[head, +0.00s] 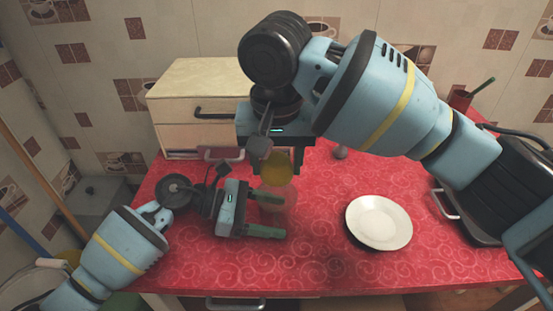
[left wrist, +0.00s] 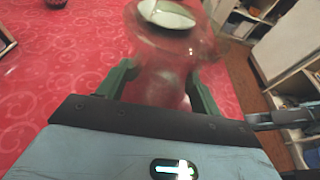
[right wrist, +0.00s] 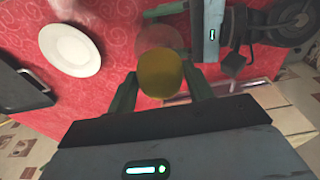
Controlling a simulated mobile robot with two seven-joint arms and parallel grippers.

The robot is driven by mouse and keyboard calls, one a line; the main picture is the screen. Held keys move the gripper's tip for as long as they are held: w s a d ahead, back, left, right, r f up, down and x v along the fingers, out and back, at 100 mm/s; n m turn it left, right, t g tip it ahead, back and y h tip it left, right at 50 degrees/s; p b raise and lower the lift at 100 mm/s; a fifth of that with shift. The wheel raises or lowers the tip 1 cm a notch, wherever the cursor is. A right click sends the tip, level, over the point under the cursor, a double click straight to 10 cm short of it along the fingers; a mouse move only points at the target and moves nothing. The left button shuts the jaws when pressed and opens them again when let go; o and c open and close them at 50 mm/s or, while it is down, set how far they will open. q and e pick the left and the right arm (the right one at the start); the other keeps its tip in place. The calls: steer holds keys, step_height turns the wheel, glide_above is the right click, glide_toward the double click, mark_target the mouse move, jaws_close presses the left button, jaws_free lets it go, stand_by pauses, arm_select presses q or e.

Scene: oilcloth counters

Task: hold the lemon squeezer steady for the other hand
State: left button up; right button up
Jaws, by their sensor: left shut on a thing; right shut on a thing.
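The lemon squeezer (head: 284,204) is a clear, pinkish, see-through piece on the red counter. It also shows in the left wrist view (left wrist: 175,62), between the green fingers of my left gripper (head: 279,214), which is shut on it. My right gripper (head: 277,162) points down from above and is shut on a yellow lemon (head: 277,175). The lemon is just above the squeezer in the head view. In the right wrist view the lemon (right wrist: 160,73) sits between the fingers and hides part of the squeezer behind it. I cannot tell whether lemon and squeezer touch.
A white plate (head: 379,222) lies on the red oilcloth counter (head: 330,262) to the right of the squeezer. A cream drawer cabinet (head: 180,105) stands at the back left. A dark tray (right wrist: 20,82) with a metal handle is at the right end. The front middle of the counter is clear.

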steer(key=shift+f, duration=1.15)
steer(key=shift+r, duration=0.95)
steer(key=shift+f, duration=1.05)
stand_by(0.5)
steer(key=shift+r, duration=1.05)
steer(key=shift+f, duration=0.9)
stand_by(0.7)
steer(key=shift+r, duration=0.95)
steer(key=shift+r, duration=1.45)
